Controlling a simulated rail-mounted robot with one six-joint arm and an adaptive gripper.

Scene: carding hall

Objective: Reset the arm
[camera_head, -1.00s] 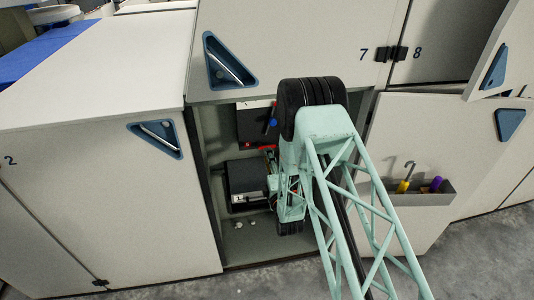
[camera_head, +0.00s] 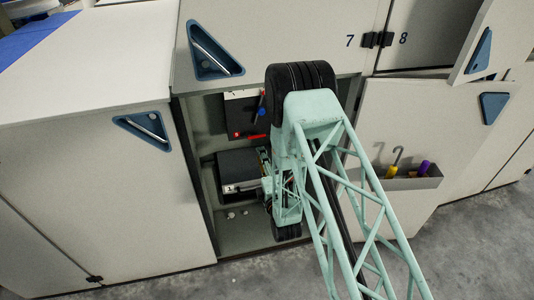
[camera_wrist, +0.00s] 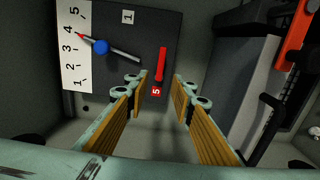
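My gripper (camera_wrist: 160,84) is open in the wrist view, with yellow-ribbed pads on both fingers and nothing between them. It points into the open cabinet bay. Beyond the fingertips is a dark panel (camera_wrist: 195,22) with a white scale (camera_wrist: 75,60) numbered 1 to 5. A lever with a blue knob (camera_wrist: 100,47) has its red tip near the 4. A red bar (camera_wrist: 161,66) stands by a red tag marked 5, apart from the fingers as far as I can tell.
A black box (camera_head: 238,168) sits in the bay close to my arm. Bay walls and an open door (camera_head: 410,130) flank the arm. The door's tray (camera_head: 415,183) holds a yellow-handled hook and a purple item. Grey floor (camera_head: 480,250) is clear at right.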

